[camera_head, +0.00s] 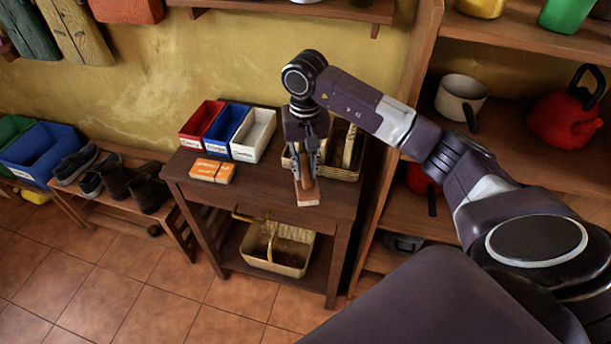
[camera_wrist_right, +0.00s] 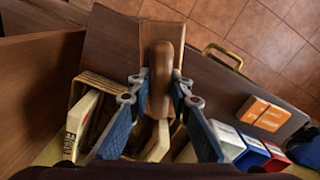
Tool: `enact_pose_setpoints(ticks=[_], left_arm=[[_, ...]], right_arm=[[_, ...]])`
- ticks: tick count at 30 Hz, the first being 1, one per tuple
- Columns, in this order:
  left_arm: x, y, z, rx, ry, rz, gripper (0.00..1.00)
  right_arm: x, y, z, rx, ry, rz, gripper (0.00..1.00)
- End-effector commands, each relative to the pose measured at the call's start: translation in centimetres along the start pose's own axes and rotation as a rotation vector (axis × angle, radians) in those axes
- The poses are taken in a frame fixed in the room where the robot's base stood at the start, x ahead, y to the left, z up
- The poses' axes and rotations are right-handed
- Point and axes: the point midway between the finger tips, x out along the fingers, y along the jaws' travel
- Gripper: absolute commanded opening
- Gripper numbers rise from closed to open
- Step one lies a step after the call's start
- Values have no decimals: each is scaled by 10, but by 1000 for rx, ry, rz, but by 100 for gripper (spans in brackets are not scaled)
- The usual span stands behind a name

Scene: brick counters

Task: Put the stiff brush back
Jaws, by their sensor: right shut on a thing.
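My right gripper (camera_head: 305,160) is above the right part of the small dark wooden table (camera_head: 262,190). In the right wrist view the fingers (camera_wrist_right: 160,92) close on the sides of the brush handle (camera_wrist_right: 161,65). My left gripper is out of view.
Red (camera_head: 200,125), blue (camera_head: 226,133) and white (camera_head: 253,137) bins stand at the table's back. Orange boxes (camera_head: 212,171) lie in front of them. A handled basket (camera_head: 277,250) sits on the lower shelf. Tall shelving (camera_head: 398,150) stands close on the right.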

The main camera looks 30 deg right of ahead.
Motion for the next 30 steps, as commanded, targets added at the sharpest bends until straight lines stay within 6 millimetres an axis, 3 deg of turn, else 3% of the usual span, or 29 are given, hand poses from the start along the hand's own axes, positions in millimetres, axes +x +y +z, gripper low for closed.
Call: enact_pose_setpoints(ticks=[9,20,21,24,30], left_arm=[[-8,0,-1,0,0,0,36],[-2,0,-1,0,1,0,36],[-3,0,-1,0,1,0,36],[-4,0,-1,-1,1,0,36],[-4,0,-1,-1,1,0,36]], right_arm=[[36,0,1,-1,-3,0,0],[42,0,0,-1,0,1,0],[41,0,0,-1,0,1,20],[41,0,1,-1,-1,1,32],[41,0,1,-1,-1,1,36]])
